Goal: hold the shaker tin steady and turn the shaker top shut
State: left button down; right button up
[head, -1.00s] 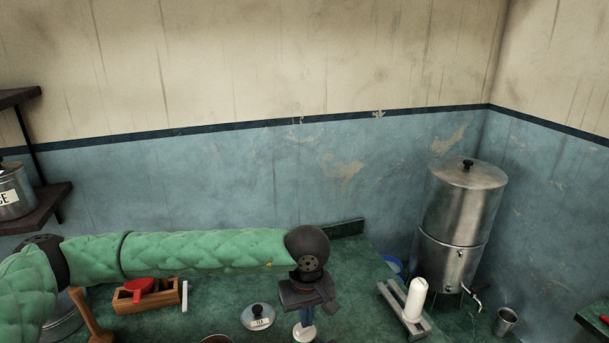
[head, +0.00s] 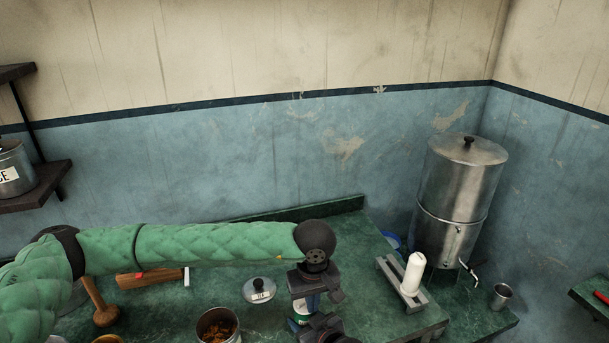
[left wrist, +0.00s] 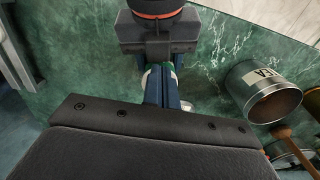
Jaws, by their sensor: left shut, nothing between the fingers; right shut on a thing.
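The shaker, a small white and green piece (head: 299,311), shows only in part among the grippers at the bottom of the head view. In the left wrist view a sliver of it (left wrist: 146,74) shows beside the blue fingers. I cannot tell its top from its tin. My left gripper (head: 312,302) comes down from the green-sleeved arm right at the shaker, its blue fingers shut and empty; they also show in the left wrist view (left wrist: 163,90). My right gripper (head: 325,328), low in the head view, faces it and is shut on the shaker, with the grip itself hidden.
An open tin with brown contents (head: 217,328) stands left of the grippers, with a knobbed lid (head: 259,290) behind it. A white candle-like cylinder on a grey stand (head: 413,274) and a steel urn (head: 458,205) stand to the right.

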pick_arm(q)
jog(key=shift+f, duration=0.6)
jog(key=shift+w+a, duration=0.3)
jog(key=shift+w, duration=0.25)
dwell(0.9)
jog(key=shift+s+a, duration=0.15)
jog(key=shift+a, duration=0.3)
dwell(0.7)
jog(key=shift+s, duration=0.1)
jog(key=shift+s, duration=0.3)
notch_tip(320, 180, up, 6)
dwell(0.8)
jog(key=shift+d+r, duration=0.1)
jog(key=shift+d, duration=0.05)
